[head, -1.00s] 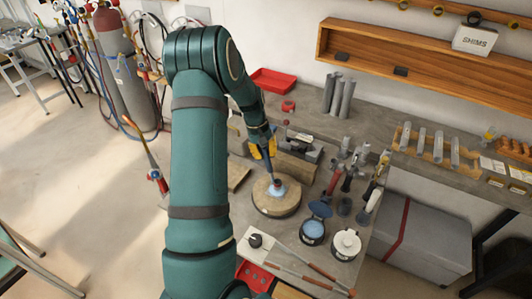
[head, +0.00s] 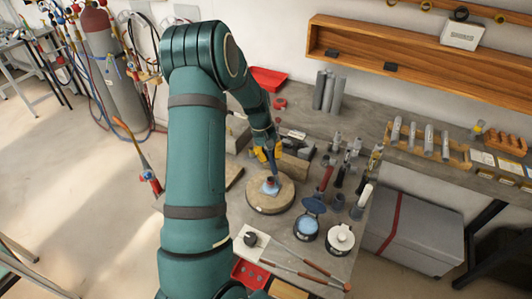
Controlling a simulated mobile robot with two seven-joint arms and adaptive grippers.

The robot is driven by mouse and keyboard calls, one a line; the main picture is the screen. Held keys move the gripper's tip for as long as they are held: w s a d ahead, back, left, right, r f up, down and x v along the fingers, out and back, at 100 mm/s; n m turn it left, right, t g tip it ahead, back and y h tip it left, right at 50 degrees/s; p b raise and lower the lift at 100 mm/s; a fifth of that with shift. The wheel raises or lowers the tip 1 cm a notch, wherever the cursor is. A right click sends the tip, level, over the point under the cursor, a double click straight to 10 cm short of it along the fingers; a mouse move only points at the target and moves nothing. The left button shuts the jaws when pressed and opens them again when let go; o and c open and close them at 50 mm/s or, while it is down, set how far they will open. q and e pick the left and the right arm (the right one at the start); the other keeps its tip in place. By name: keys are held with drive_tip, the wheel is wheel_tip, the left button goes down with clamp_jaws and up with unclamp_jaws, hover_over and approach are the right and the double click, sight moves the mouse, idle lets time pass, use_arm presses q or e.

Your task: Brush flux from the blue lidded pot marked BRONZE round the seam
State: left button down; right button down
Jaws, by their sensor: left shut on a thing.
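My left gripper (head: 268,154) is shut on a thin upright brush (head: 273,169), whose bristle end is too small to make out. The brush is above a small reddish-brown part with pale blue at its base (head: 270,187), on a round board (head: 267,207). I cannot tell whether the brush touches the part, and the seam is too small to see. A blue pot (head: 307,228) stands right of the board with its blue lid (head: 314,204) tipped open and pale contents showing. Its marking cannot be read. My right gripper is not in view.
A white lidded pot (head: 340,239) stands beside the blue pot. Several upright tools (head: 347,173) crowd the bench to the right. Two long-handled rods (head: 305,273) and a red tray (head: 250,274) lie in front. A grey block (head: 293,145) is behind the board.

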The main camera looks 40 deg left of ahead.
use_arm(q)
drive_tip(key=shift+w+d, duration=0.1)
drive_tip(key=shift+d, duration=0.3)
drive_tip(key=shift+w+d+p+v, duration=0.1)
drive_tip(key=shift+d+p+v, duration=0.1)
drive_tip(key=shift+p+v, duration=0.55)
drive_tip(key=shift+w+d+p+v, duration=0.15)
drive_tip(key=shift+p+v, duration=0.25)
drive_tip(key=shift+v, duration=0.5)
drive_tip(key=shift+s+d+p+v, duration=0.1)
drive_tip(key=shift+d+p+v, duration=0.1)
drive_tip(key=shift+p+v, duration=0.55)
drive_tip(key=shift+w+r, duration=0.1)
drive_tip(key=shift+r, duration=1.05)
drive_tip(key=shift+f, duration=0.1)
